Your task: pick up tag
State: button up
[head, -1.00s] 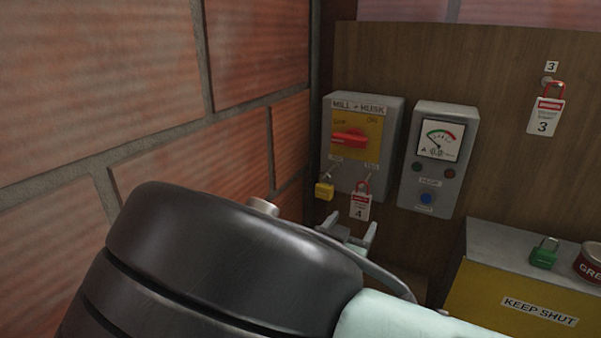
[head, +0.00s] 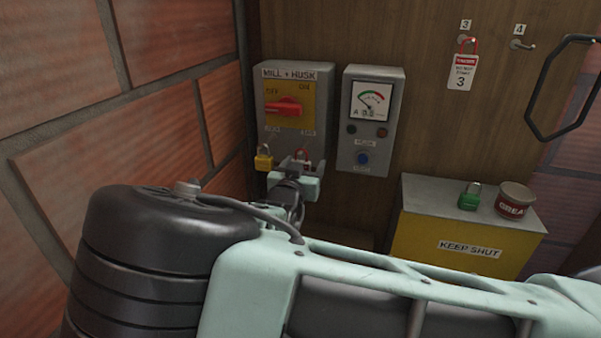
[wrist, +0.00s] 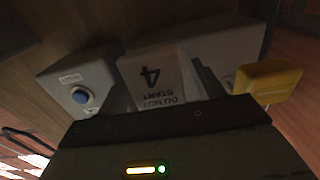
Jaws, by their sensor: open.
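The white tag (wrist: 152,78) numbered 4 shows upside down in the wrist view, between my two open fingers. I cannot tell whether they touch it. My gripper (head: 297,164) is open, right in front of the tag's place under the red switch handle (head: 284,107).
A yellow padlock (head: 263,158) hangs close to the left of my gripper. A meter box (head: 370,145) is to the right. A second tag (head: 462,73), numbered 3, hangs on a hook; hook 4 (head: 521,45) is bare. A green padlock (head: 469,196) and grease tin (head: 515,199) stand on the yellow box (head: 418,235).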

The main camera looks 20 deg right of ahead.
jog(key=c, duration=1.1)
jog(key=shift+o, duration=0.2)
